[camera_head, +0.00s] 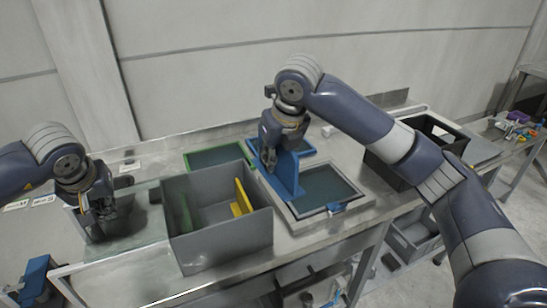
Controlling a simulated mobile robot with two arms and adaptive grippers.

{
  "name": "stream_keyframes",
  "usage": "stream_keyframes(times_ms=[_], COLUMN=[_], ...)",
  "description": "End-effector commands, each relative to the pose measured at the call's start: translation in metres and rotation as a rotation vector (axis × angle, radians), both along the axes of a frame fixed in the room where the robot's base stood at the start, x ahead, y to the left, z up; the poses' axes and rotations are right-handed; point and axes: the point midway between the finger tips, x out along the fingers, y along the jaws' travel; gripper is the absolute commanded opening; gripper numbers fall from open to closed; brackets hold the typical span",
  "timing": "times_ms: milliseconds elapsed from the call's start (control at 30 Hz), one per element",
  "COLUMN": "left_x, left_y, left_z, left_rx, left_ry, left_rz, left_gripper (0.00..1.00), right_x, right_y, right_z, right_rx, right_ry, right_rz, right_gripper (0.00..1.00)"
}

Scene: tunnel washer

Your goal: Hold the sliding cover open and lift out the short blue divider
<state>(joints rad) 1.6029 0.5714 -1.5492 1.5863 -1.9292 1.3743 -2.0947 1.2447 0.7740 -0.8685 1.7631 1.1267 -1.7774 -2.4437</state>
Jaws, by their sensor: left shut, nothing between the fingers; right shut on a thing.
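The blue divider (287,176) is an upright blue panel in the middle of the head view. My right gripper (272,158) is shut on its upper left part. The panel's lower edge is near the left rim of a grey-framed tray; I cannot tell whether it touches. The grey bin (222,241) stands left of it, with a yellow divider (240,197) and a green divider (185,212) inside. A pale, see-through panel (134,222), perhaps the sliding cover, lies left of the bin. My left gripper (106,222) is shut and empty, pointing down over that panel.
The grey-framed tray (290,222) lies right of the bin. A green-framed tray (190,163) and a blue-framed tray (308,152) lie behind. A black crate (385,174) stands at right, partly hidden by my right arm. A blue object (36,272) is at lower left.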

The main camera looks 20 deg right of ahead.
Motion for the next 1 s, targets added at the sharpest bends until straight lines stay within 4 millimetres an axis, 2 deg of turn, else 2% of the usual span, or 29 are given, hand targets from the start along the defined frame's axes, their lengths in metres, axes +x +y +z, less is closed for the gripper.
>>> stream_keyframes(times_ms=[433, 1000], left_x=[0.0, 0.0], left_y=[-0.005, -0.056], left_z=[0.0, 0.0], left_rx=[0.004, 0.003], left_ry=[0.001, 0.0], left_rz=[0.002, 0.0], left_gripper=[0.0, 0.0], right_x=[0.0, 0.0], right_y=[0.0, 0.0], right_z=[0.0, 0.0], right_rx=[0.0, 0.0], right_ry=[-0.001, -0.001], right_rz=[0.0, 0.0], right_gripper=[0.0, 0.0])
